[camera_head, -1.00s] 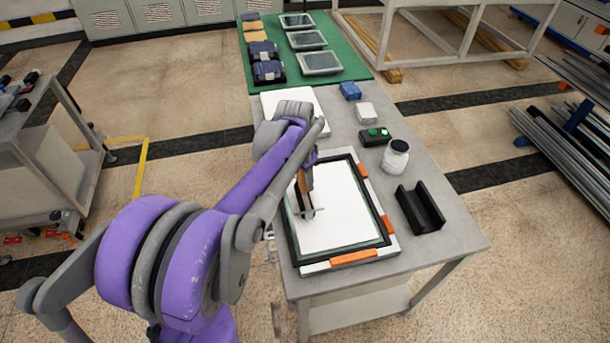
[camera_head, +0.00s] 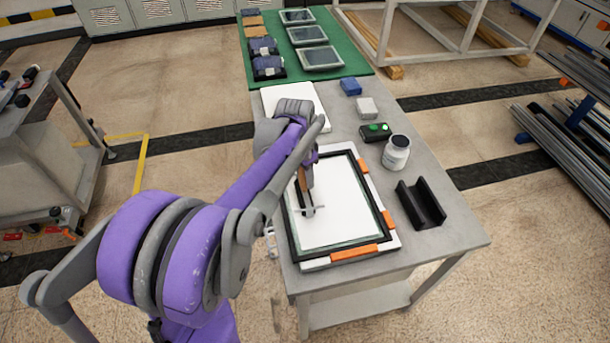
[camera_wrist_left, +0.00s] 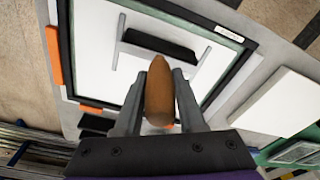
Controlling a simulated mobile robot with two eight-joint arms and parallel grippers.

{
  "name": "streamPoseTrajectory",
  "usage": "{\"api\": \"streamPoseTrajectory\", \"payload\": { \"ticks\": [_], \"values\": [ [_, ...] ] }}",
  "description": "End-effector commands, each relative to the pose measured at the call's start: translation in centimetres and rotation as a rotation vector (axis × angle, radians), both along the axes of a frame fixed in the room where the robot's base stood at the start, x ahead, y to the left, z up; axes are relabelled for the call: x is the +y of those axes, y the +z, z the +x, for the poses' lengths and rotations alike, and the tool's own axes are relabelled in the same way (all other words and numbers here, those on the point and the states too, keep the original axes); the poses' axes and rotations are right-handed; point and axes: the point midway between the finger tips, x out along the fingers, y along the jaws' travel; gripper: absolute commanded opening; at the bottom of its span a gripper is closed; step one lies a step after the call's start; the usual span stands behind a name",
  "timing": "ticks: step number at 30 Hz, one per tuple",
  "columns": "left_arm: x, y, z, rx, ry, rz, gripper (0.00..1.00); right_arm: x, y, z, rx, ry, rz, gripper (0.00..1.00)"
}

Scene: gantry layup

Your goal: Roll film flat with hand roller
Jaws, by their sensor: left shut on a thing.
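The hand roller (camera_head: 308,211) has a brown wooden handle and a pale metal frame. In the left wrist view its dark cylinder (camera_wrist_left: 158,50) lies over the white film. My left gripper (camera_wrist_left: 158,84) is shut on the brown handle, which stands between its two fingers. The white film (camera_head: 340,212) lies inside a black-bordered frame (camera_head: 376,212) with orange clips on the table. The roller is over the film's left part; whether it presses on it I cannot tell. My left arm hides the frame's upper left side. My right gripper is not in view.
A black V-shaped cradle (camera_head: 422,205) and a white jar (camera_head: 397,152) stand right of the frame. A black box with green buttons (camera_head: 375,132), a white block (camera_head: 367,108) and a blue block (camera_head: 350,87) are farther back. A white board (camera_head: 275,98) lies behind my arm.

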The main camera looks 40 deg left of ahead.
Motion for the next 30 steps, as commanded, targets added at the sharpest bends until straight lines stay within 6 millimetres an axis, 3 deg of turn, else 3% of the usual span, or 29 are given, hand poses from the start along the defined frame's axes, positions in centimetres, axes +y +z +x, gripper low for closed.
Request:
{"api": "streamPoseTrajectory", "payload": {
  "ticks": [17, 30],
  "values": [
    [-0.1, -0.5, 0.1, 0.0, -0.001, 0.0, 0.0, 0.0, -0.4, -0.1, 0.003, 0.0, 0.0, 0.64],
    [-2.0, -0.4, 2.5, -0.001, -0.002, -0.001, 0.0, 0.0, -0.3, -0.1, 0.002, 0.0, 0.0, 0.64]
  ]
}}
